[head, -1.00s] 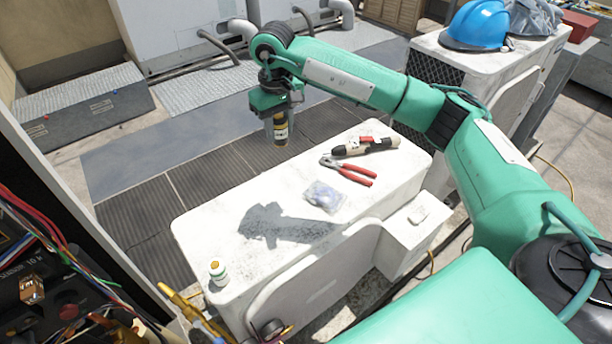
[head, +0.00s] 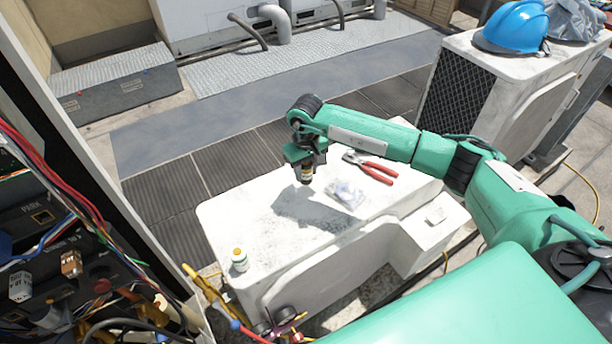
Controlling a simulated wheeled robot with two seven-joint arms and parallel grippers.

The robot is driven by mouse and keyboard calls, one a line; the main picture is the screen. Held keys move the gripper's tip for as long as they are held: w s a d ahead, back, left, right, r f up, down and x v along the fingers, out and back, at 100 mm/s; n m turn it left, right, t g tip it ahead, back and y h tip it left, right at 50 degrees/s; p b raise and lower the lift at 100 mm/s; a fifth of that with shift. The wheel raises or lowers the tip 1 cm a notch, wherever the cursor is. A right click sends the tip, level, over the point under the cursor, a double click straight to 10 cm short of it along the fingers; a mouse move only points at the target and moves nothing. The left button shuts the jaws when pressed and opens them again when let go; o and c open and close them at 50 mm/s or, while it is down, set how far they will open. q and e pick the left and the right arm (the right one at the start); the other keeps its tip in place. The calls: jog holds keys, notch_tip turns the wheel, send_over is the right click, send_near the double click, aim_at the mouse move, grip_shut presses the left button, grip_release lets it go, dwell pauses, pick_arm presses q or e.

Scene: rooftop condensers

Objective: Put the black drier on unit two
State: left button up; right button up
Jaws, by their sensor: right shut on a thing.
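My right gripper (head: 305,164) is shut on a small black cylinder with a pale and yellow label, the black drier (head: 305,176). It holds the drier upright above the white top of the near condenser unit (head: 250,210), toward its back edge. The shadow of the arm and gripper falls on that top just below and right of the drier. The drier's upper part is hidden between the fingers. I cannot read a unit number on the condenser. My left gripper is not in view.
On the same top lie red-handled pliers (head: 377,173), a clear bag (head: 345,194) and a small white bottle (head: 239,260) at the front left. A second condenser (head: 520,65) at the back right carries a blue helmet (head: 513,27). An open wired panel (head: 60,260) stands at the left.

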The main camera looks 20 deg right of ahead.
aim_at(306, 178)
notch_tip(306, 178, down, 3)
jog(key=shift+f+p, duration=0.2)
jog(key=shift+p, duration=0.15)
jog(key=shift+f+b, duration=0.2)
jog(key=shift+b, duration=0.1)
jog(key=o, duration=1.2)
